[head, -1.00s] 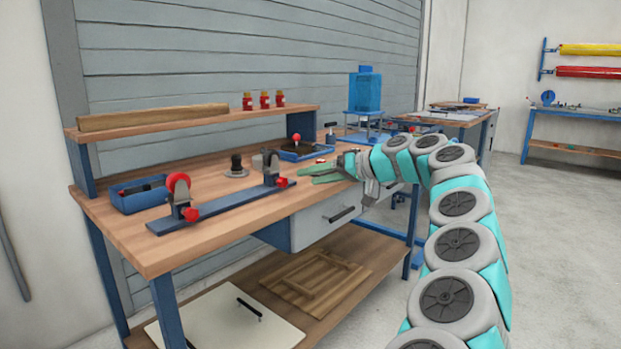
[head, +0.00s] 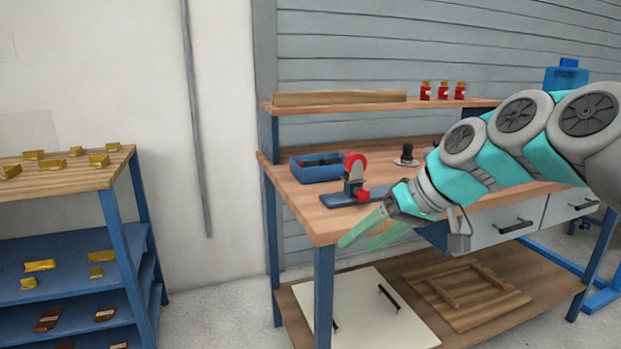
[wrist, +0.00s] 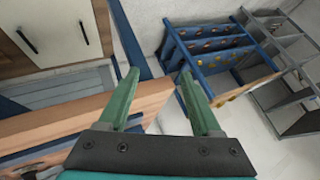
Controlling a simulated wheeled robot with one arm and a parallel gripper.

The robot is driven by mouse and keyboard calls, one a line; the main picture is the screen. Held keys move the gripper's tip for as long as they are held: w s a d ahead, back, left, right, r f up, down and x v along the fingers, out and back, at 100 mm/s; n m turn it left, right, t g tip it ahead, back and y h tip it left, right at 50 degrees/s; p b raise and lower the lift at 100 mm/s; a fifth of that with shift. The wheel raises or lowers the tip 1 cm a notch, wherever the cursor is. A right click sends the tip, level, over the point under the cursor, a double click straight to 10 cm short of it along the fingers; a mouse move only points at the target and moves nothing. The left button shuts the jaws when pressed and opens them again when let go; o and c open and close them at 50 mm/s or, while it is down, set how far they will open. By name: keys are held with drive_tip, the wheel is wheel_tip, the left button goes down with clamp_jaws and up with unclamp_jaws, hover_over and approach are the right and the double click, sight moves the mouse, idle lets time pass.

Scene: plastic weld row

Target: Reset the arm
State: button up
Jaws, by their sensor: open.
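My gripper (head: 366,238) is open and empty, in the air in front of the left front corner of the workbench (head: 322,228) in the head view. Its two green fingers stand apart in the wrist view (wrist: 160,95), with nothing between them but the bench edge and floor beyond. My arm reaches in from the right of the head view, bent downward, and hides part of the benchtop.
The bench holds a blue bin (head: 316,168), a red-wheeled clamp (head: 354,176) and a dark knob (head: 407,154). Its upper shelf holds a wooden beam (head: 340,98) and red bottles (head: 443,91). A blue rack (head: 75,240) with yellow pieces stands left. Floor between is clear.

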drive_tip(key=s+d+f+m+g+h, duration=0.2)
drive_tip(key=s+f+h, duration=0.1)
drive_tip(key=s+f, duration=0.8)
drive_tip(key=s+d+f+m+g+h, duration=0.2)
drive_tip(key=s+d+f+g+h, duration=0.1)
drive_tip(key=s+f, duration=0.8)
drive_tip(key=s+h, duration=0.1)
drive_tip(key=s, duration=0.4)
drive_tip(key=shift+s+d+f+g, duration=0.3)
drive_tip(key=shift+s+d+f, duration=0.05)
drive_tip(key=shift+s, duration=0.05)
